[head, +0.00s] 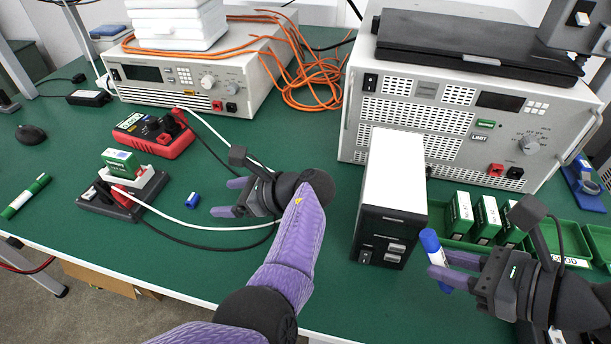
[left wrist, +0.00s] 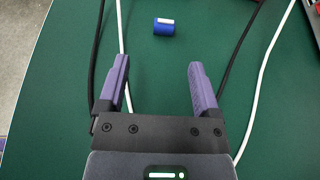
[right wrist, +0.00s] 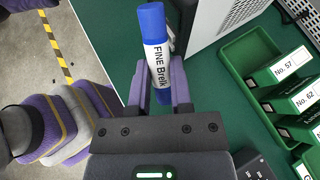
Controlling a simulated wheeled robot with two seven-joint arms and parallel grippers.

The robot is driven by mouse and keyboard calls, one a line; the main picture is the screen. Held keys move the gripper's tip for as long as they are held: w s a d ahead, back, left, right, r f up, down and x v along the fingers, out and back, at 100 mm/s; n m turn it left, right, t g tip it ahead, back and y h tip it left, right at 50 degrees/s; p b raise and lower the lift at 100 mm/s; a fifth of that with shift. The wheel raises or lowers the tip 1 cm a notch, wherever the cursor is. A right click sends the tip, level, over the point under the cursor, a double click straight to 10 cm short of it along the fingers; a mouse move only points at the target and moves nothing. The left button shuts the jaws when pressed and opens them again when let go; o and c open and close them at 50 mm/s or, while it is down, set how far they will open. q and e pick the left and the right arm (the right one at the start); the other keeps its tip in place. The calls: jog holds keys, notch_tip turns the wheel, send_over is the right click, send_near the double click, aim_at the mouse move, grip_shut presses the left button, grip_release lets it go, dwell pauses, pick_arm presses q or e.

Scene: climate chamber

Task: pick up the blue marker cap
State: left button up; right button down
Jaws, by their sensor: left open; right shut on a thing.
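The blue marker cap (head: 193,200) lies on the green table, left of my left gripper (head: 222,198). In the left wrist view the cap (left wrist: 164,27) lies beyond the fingertips, roughly between their lines and apart from both. My left gripper (left wrist: 158,75) is open and empty. My right gripper (head: 440,267) is shut on a marker (head: 433,247) with a white body and a blue upper end. The marker (right wrist: 157,50) stands up between the fingers in the right wrist view, with "FINE" printed on it.
A white cable (head: 185,222) and a black cable run close to the cap. A black holder (head: 105,203) with a green-and-white box, a red meter (head: 155,138) and a green marker (head: 27,195) lie to the left. A white-topped black unit (head: 395,185) stands between my grippers. Green bins (head: 455,243) hold boxes at right.

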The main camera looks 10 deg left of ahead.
aim_at(196, 198)
pick_arm(q)
jog(key=b+x, duration=0.1)
jog(key=x, duration=0.1)
jog(key=b+x, duration=0.1)
jog(key=x, duration=0.2)
jog(key=b+x, duration=0.1)
jog(key=x, duration=0.2)
jog(key=shift+w+d+f, duration=0.2)
jog(key=shift+w+f, duration=0.05)
jog(key=shift+w, duration=0.1)
pick_arm(e)
notch_tip(196, 198, down, 5)
jog(key=shift+r, duration=0.15)
pick_arm(q)
jog(key=shift+a, duration=0.4)
jog(key=shift+r, duration=0.1)
grip_shut()
